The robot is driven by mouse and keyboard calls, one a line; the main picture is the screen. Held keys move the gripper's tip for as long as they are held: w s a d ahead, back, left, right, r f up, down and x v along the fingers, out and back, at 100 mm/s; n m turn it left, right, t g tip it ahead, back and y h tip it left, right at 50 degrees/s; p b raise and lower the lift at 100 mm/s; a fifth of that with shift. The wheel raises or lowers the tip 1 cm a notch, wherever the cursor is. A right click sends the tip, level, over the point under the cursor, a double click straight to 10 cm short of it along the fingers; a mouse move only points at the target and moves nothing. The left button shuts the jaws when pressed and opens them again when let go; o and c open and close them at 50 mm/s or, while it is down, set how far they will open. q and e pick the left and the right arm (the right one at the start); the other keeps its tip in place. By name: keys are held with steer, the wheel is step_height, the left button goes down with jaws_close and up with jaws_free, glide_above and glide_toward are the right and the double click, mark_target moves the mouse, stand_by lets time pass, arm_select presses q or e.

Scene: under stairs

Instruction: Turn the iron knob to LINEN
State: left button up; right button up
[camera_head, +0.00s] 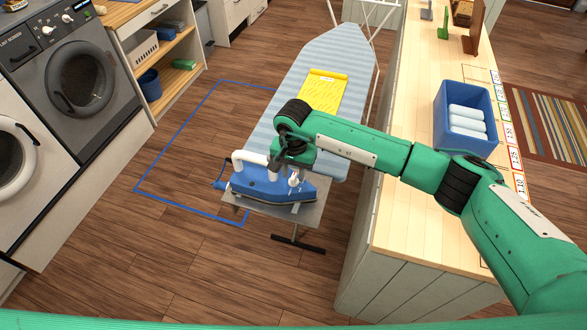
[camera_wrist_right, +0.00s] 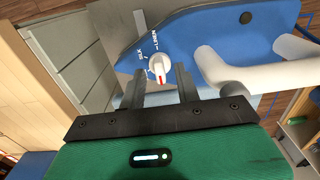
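The blue iron (camera_head: 262,183) with a white handle rests on a grey plate at the near end of the ironing board. Its white knob (camera_head: 294,182) also shows in the right wrist view (camera_wrist_right: 159,66). The knob's red mark points down in that view, towards my gripper. Small lettering around the knob seems to include LINEN at the upper side and SILK at the left. My right gripper (camera_wrist_right: 161,80) is open, one finger on each side of the knob, with visible gaps; contact is not evident. My left gripper is not in view.
A yellow cloth (camera_head: 323,91) lies on the striped ironing board (camera_head: 335,52). A wooden counter (camera_head: 422,215) runs along the right, with a blue bin (camera_head: 452,142) of white rolls. Washing machines (camera_head: 75,85) and shelves stand left. The floor between is clear.

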steer(key=shift+f, duration=0.4)
jaws_close()
